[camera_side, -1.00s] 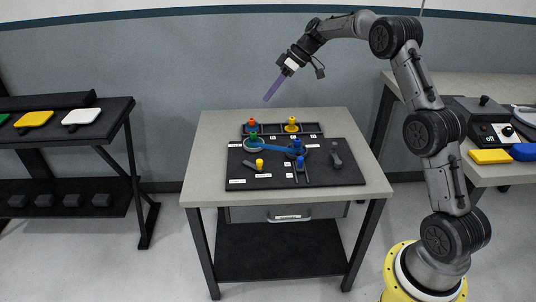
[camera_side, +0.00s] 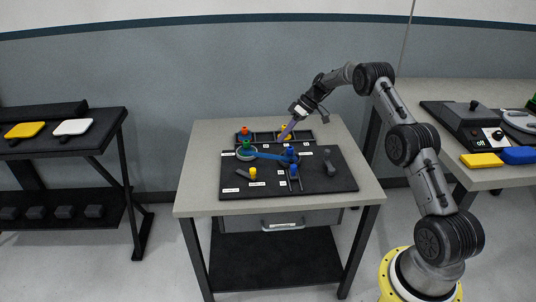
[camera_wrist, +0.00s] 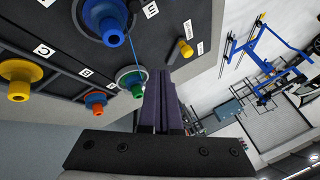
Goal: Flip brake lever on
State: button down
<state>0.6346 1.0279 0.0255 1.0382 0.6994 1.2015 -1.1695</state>
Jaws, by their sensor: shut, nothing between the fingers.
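A black board (camera_side: 240,189) on the table carries several small levers and knobs. A yellow-knobbed lever (camera_side: 253,174) is at its front left; it also shows in the wrist view (camera_wrist: 186,47). A blue-knobbed lever (camera_side: 294,172) stands front centre, and a dark grey lever (camera_side: 328,166) is to the right. The labels are too small to tell which is the brake lever. My gripper (camera_side: 284,138), with long purple fingers, is above the back of the board, apart from these levers. Its fingers are shut and empty in the wrist view (camera_wrist: 160,85).
A drawer (camera_side: 283,224) is under the table.

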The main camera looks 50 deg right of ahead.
jog(key=x, duration=0.9)
jog(key=shift+a, duration=0.1)
jog(key=a, duration=0.3)
jog(key=shift+f, duration=0.25)
jog(key=shift+s+a, duration=0.15)
jog(key=shift+a, duration=0.5)
jog(key=shift+s+a+m+t, duration=0.2)
jog(key=shift+a+m+t, duration=0.15)
jog(key=shift+m, duration=0.25)
jog(key=shift+s+a+m+t+h, duration=0.25)
jog(key=shift+a+m+h, duration=0.2)
jog(key=shift+m, duration=0.25)
jog(key=shift+s+a+m+t+h, duration=0.15)
jog(key=shift+a+m+t+h, duration=0.2)
jog(key=shift+a+m, duration=0.3)
jog(key=a+m+h, duration=0.1)
jog(key=m, duration=0.1)
jog(key=a+m+t+h, duration=0.1)
jog(key=shift+s+a+m, duration=0.1)
jog(key=shift+a+m, duration=0.05)
jog(key=shift+m, duration=0.2)
jog(key=shift+a+m+h, duration=0.7)
jog(key=shift+a+m, duration=0.05)
jog(key=shift+m, duration=0.25)
jog(key=shift+w+a, duration=0.55)
jog(key=shift+a, duration=0.2)
jog(key=shift+a, duration=0.25)
